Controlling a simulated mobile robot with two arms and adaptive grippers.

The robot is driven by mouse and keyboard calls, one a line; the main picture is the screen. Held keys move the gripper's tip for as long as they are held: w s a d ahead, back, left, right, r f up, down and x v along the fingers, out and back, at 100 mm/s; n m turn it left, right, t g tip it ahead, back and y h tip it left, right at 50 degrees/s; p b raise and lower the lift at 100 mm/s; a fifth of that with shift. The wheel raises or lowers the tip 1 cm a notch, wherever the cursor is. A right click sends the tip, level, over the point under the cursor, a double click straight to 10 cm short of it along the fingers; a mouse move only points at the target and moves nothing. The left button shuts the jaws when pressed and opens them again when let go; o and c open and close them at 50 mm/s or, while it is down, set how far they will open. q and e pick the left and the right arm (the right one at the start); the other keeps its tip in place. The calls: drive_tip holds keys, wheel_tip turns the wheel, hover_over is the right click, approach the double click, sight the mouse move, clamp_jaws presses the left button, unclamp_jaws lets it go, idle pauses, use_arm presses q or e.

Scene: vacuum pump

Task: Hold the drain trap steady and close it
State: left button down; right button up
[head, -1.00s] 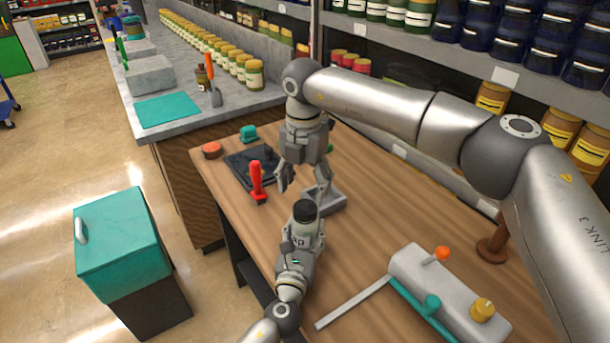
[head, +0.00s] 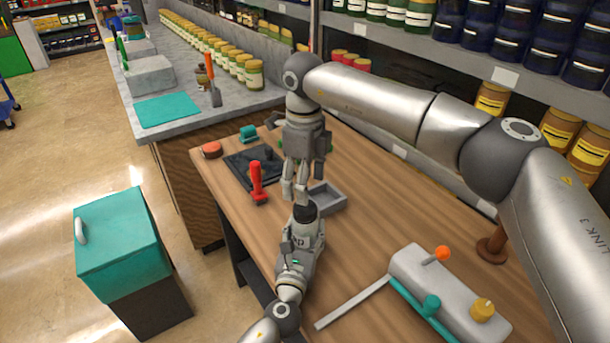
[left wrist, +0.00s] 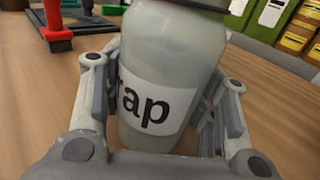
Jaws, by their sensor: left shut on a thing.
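The drain trap, a pale bottle (head: 301,238) with a dark cap (head: 305,212), stands near the table's front edge in the head view. In the left wrist view the bottle (left wrist: 172,65) fills the middle, its white label reading "rap"; the dark cap is cut off at the top. My left gripper (left wrist: 160,105) is shut on the bottle, one finger on each side. My right gripper (head: 295,194) points down just above or behind the cap, its fingers drawn close together. The cap shows in front of the fingertips; I cannot tell if they touch it.
A grey open tray (head: 328,199) lies right of my right gripper.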

sight(305, 229)
drive_tip(key=n, duration=0.4)
drive_tip(key=shift+r+n, duration=0.15)
drive_tip(key=shift+n, duration=0.25)
drive_tip(key=n, duration=0.6)
drive_tip(key=shift+r, duration=0.15)
drive_tip(key=n, duration=0.4)
drive_tip(key=shift+r+n, duration=0.1)
drive_tip(key=shift+n, duration=0.2)
drive_tip(key=n, duration=0.5)
drive_tip(key=shift+d+r, duration=0.1)
drive_tip(key=shift+r, duration=0.05)
wheel_tip(305, 229, down, 8)
drive_tip(key=shift+f, duration=0.1)
